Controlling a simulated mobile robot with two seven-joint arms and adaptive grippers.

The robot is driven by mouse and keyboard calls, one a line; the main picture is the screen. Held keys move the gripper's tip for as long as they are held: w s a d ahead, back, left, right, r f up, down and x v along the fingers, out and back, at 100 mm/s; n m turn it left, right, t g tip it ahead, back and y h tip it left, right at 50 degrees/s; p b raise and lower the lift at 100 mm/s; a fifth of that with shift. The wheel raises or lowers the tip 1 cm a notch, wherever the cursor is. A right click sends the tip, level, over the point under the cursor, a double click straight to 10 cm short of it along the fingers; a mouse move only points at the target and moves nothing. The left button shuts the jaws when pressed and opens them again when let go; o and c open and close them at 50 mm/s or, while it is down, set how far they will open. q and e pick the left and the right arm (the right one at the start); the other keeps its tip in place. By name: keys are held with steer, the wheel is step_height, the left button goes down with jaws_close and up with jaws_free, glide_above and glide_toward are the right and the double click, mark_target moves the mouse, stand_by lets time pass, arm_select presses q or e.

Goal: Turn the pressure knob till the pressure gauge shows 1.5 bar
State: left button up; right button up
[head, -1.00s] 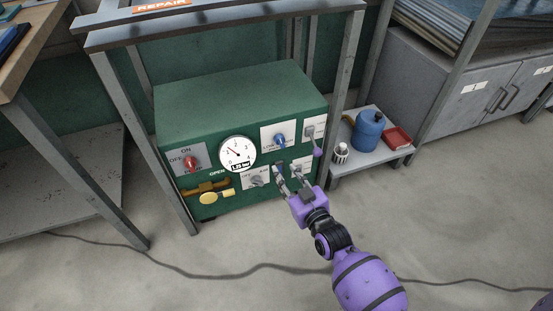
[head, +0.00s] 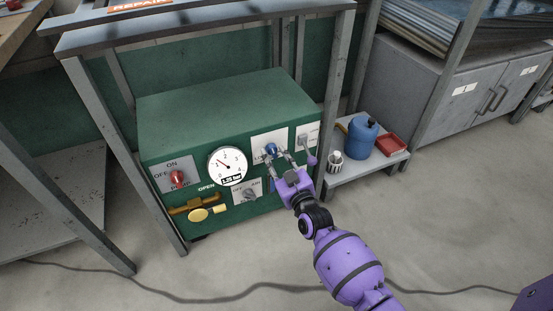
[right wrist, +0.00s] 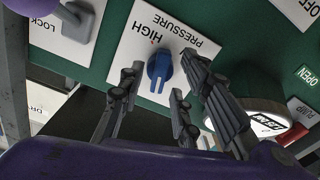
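The blue pressure knob (head: 270,149) sits on a white plate on the front of the green machine. In the right wrist view the knob (right wrist: 159,68) is beside the words HIGH and PRESSURE. The round white pressure gauge (head: 227,164) is left of it; its small digital readout seems to say about 1.25 bar. My right gripper (head: 275,156) is at the knob. In the right wrist view its fingers (right wrist: 162,76) are spread on either side of the knob, with visible gaps; contact is not clear. My left gripper is not in view.
The green machine (head: 215,110) also carries a red knob (head: 177,178), a yellow valve handle (head: 199,214), a grey knob (head: 249,194) and a lever with a purple ball (head: 311,160). Grey frame posts stand close on both sides. A blue can (head: 361,138) stands on the low shelf at right.

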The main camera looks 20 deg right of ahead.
steer(key=shift+c, duration=0.3)
jaws_close()
steer(key=shift+r+m+p, duration=0.1)
steer(key=shift+m+p, duration=0.25)
steer(key=shift+m, duration=1.15)
jaws_free()
steer(key=shift+o, duration=0.3)
